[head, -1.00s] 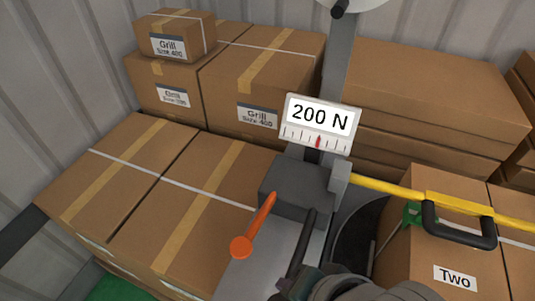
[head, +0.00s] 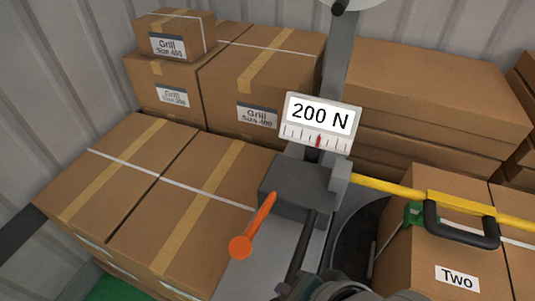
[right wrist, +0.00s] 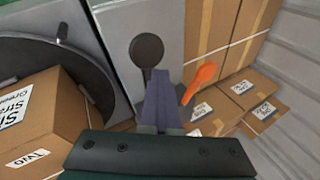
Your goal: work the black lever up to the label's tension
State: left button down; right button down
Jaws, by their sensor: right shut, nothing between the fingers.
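The black lever (head: 302,248) comes out of the grey tension box (head: 296,188) and slopes down toward the bottom edge. In the right wrist view its round black knob (right wrist: 147,50) is just beyond my fingertips. The label (head: 320,117) reads 200 N, above a scale with a red pointer (head: 318,141) near its middle. An orange lever (head: 254,226) is left of the black one. My right gripper (right wrist: 160,76) is shut and empty, beside the knob; I cannot tell whether they touch. In the head view only its dark wrist part shows at the bottom. My left gripper is not in view.
A yellow strap (head: 385,186) runs right from the box to a black handle (head: 460,232) over a carton marked Two (head: 420,255). Cartons (head: 190,195) fill the left and back. A dark round part (head: 352,235) lies right of the lever.

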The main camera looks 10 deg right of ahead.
jog(key=shift+s+a+f, duration=0.25)
jog(key=shift+s+f, duration=0.15)
jog(key=shift+f, duration=0.1)
dwell(0.7)
jog(key=shift+r, duration=0.15)
jog(key=r+p, duration=0.2)
jog(key=w+r+p, duration=0.1)
jog(key=p, duration=0.1)
jog(key=d+r+p, duration=0.1)
jog(key=r, duration=0.1)
jog(key=shift+w+d+r+p, duration=0.1)
jog(key=shift+w+r+p, duration=0.25)
jog(key=shift+w+p, duration=0.05)
jog(key=shift+w+d+r+p, duration=0.15)
jog(key=shift+w+r+p, duration=0.05)
jog(key=shift+r+p, duration=0.3)
jog(key=r+p, duration=0.1)
jog(key=w+r+p, duration=0.1)
jog(key=r+p, duration=0.1)
jog(key=d+r+p, duration=0.1)
jog(key=shift+w+d+r, duration=0.1)
jog(key=shift+w+r, duration=0.2)
jog(key=shift+w, duration=0.1)
